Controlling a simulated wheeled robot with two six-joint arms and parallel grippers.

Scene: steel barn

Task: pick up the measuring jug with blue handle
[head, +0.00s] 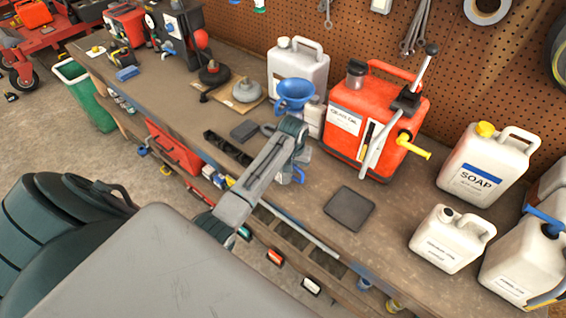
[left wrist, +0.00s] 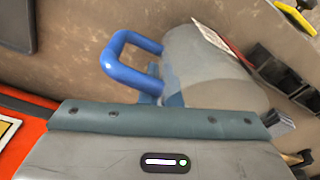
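The measuring jug (left wrist: 205,70) is a grey, cloudy vessel with a thick blue loop handle (left wrist: 128,62), seen in the left wrist view just beyond my left gripper (left wrist: 160,118). In that view the handle points left and the gripper body covers the jug's near part. In the head view my left gripper (head: 293,150) is over the bench, and the arm hides most of the jug; a bit of blue handle (head: 298,175) shows beside it. The fingers are not clear, so their opening and any contact with the jug cannot be told. My right gripper is out of view.
A red oil can (head: 345,150) with a pump lever stands close right of the gripper. A blue funnel (head: 294,93) and white jugs (head: 298,65) stand behind. A dark flat pad (head: 349,208) lies to the right. A soap jug (head: 484,165) stands farther right.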

